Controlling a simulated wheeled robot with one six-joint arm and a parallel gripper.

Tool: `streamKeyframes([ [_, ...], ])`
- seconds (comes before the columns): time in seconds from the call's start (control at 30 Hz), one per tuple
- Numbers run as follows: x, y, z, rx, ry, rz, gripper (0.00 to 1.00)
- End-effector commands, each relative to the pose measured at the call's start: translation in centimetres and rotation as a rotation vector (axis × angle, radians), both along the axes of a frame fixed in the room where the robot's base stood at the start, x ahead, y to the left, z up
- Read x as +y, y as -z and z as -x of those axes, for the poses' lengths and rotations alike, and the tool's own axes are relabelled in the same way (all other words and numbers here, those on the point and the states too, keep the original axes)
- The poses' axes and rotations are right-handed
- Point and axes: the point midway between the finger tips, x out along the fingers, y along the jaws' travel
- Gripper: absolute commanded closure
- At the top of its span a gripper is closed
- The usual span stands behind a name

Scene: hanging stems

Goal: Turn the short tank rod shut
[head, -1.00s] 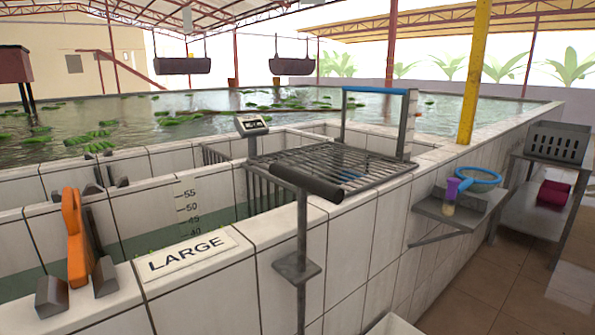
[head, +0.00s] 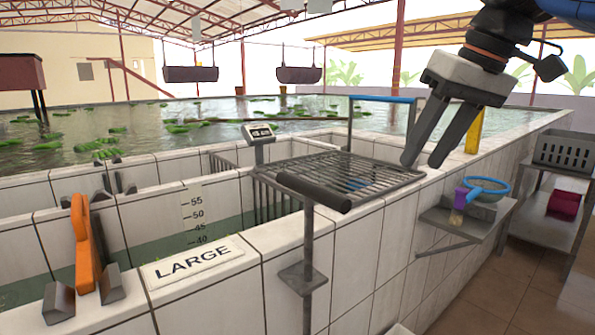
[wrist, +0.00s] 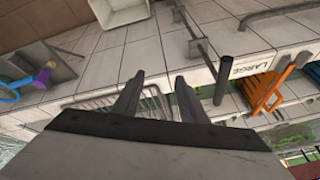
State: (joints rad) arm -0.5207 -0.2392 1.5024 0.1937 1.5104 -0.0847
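A metal rod (head: 308,250) stands at the tank's front wall, with a thick dark grip (head: 314,192) across its top and a small bracket partway down. I take this as the tank rod. The grip also shows in the wrist view (wrist: 222,80), right of the fingers, and the rod (wrist: 204,53) runs beside it. My gripper (head: 424,164) is above the tank's right edge, right of the rod and apart from it. In the wrist view its two fingers (wrist: 156,80) are spread with nothing between them.
A wire grate (head: 350,172) lies over the tank behind the grip. A wall shelf (head: 462,222) holds a blue-rimmed net (head: 487,187). A white bin (wrist: 118,10) is on the floor.

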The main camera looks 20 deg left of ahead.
Motion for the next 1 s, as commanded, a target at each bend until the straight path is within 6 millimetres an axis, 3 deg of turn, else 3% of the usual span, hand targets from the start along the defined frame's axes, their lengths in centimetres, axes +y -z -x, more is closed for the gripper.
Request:
streamKeyframes([
  [0.03, 2.3, -1.7, -0.1, 0.004, -0.05, -0.007, 0.61],
  [0.2, 8.5, -6.4, 0.8, 0.016, -0.2, -0.022, 0.61],
  [0.33, 12.0, -8.8, 1.9, 0.024, -0.289, -0.03, 0.61],
  [0.5, 14.2, -10.3, 2.8, 0.027, -0.35, -0.033, 0.61],
  [0.67, 14.8, -10.0, 3.1, 0.029, -0.361, -0.033, 0.61],
  [1.0, 16.8, -5.3, 2.9, 0.031, -0.361, -0.032, 0.61],
])
